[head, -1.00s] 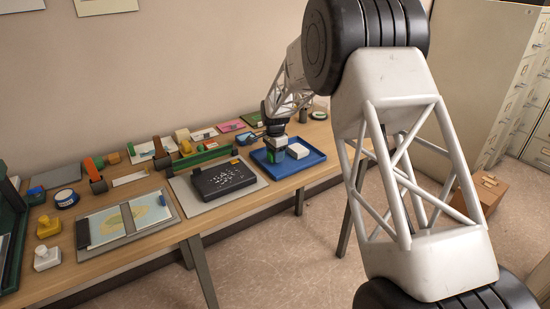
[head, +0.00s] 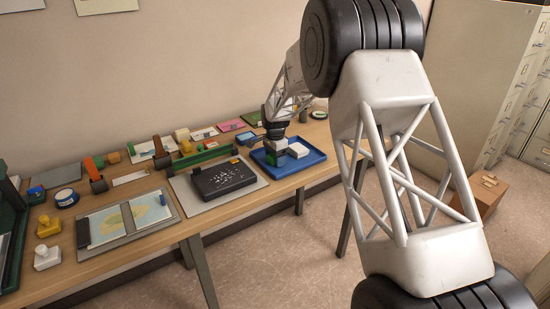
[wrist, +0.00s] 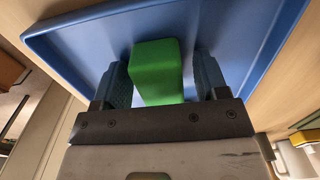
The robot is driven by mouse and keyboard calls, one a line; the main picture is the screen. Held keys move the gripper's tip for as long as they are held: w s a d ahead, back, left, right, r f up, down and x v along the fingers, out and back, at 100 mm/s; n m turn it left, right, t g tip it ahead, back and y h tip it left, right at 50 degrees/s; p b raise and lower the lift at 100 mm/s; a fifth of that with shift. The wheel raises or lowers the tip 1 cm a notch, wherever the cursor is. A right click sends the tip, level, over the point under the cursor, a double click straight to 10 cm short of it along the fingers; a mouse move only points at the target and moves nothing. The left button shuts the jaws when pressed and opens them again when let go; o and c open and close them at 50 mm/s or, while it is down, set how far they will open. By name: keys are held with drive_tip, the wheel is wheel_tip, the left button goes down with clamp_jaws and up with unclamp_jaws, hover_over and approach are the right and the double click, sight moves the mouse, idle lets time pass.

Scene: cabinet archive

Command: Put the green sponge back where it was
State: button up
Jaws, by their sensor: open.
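The green sponge (wrist: 157,72) stands in the blue tray (wrist: 80,42), between the two fingers of my gripper (wrist: 160,82). My gripper is open, with a small gap on each side of the sponge in the wrist view. In the head view my gripper (head: 275,146) is over the left part of the blue tray (head: 315,158). There the sponge is small and partly hidden by the gripper.
A white block (head: 298,150) lies in the tray, right of my gripper. A black case (head: 223,178) on a grey mat is left of the tray. Several small items crowd the table's back. A cardboard box (head: 480,193) stands on the floor at right.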

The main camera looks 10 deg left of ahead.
drive_tip(key=shift+r, duration=0.15)
wheel_tip(320, 180, up, 12)
idle(0.7)
idle(0.8)
drive_tip(key=s+d+r+n, duration=0.1)
drive_tip(key=s+d+r, duration=0.4)
drive_tip(key=s+d, duration=0.3)
drive_tip(key=s+d+r+n+t, duration=0.1)
drive_tip(key=s+d+r+n, duration=0.1)
drive_tip(key=s+d+r, duration=0.45)
drive_tip(key=s+d+r+n, duration=0.1)
drive_tip(key=s+d+r, duration=0.3)
drive_tip(key=s+d, duration=0.5)
drive_tip(key=s+d+f+n, duration=0.1)
drive_tip(key=s+d, duration=0.3)
drive_tip(key=s, duration=0.7)
drive_tip(key=s+d+f+n+t, duration=0.1)
drive_tip(key=s+d, duration=0.4)
drive_tip(key=s, duration=0.6)
drive_tip(key=s+d+f+n, duration=0.2)
drive_tip(key=s+d, duration=0.3)
drive_tip(key=s, duration=0.6)
drive_tip(key=shift+s+d+f+n+t, duration=0.25)
drive_tip(key=shift+s+f+n+t, duration=0.1)
drive_tip(key=shift+f+n, duration=0.1)
